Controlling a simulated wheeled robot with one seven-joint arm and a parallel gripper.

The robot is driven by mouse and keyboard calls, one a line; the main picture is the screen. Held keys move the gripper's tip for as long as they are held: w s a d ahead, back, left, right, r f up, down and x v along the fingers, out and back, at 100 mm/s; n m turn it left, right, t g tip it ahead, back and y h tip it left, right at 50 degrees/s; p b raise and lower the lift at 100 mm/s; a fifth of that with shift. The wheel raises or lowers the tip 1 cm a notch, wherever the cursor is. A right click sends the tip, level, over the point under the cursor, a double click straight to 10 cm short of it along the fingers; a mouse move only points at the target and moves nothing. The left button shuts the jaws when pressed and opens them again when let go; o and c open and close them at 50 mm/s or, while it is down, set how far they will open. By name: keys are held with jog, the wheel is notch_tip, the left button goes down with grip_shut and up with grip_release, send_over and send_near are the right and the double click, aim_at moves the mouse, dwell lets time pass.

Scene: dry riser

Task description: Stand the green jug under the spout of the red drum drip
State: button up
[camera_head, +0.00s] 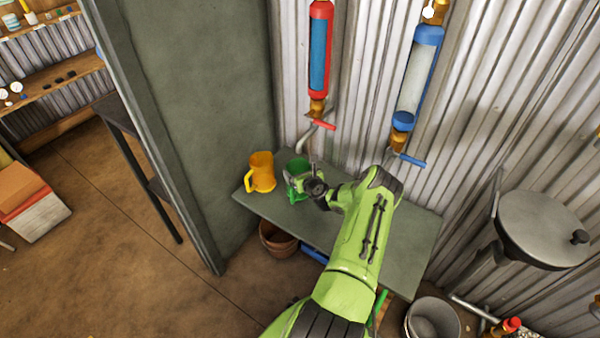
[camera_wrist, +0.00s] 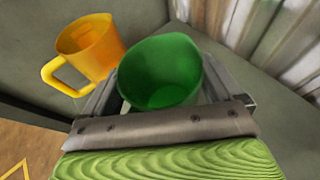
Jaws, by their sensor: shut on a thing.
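The green jug (camera_head: 298,165) is at the far left part of the grey-green bench, partly hidden by my gripper (camera_head: 303,182). In the wrist view the green jug (camera_wrist: 165,72) sits upright between the two fingers of my gripper (camera_wrist: 185,90), which is shut on it. Whether its base touches the bench is hidden. The red drum drip (camera_head: 319,55) hangs on the corrugated wall behind. Its grey spout (camera_head: 308,135) and red lever (camera_head: 324,124) are above and slightly right of the jug in the head view.
A yellow jug (camera_head: 261,172) stands just left of the green jug; it shows in the wrist view (camera_wrist: 90,48). A blue drum drip (camera_head: 418,80) hangs to the right. The bench (camera_head: 410,235) is bare at right. A grey-green panel (camera_head: 200,110) stands close on the left.

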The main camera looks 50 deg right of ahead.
jog(key=shift+f, duration=0.2)
jog(key=o, duration=1.2)
jog(key=shift+f, duration=0.1)
jog(key=shift+s, duration=0.1)
jog(key=p+v, duration=0.4)
jog(key=v, duration=1.1)
jog(key=shift+s+a+r, duration=0.15)
jog(key=shift+s+r, duration=0.05)
jog(key=shift+r, duration=0.15)
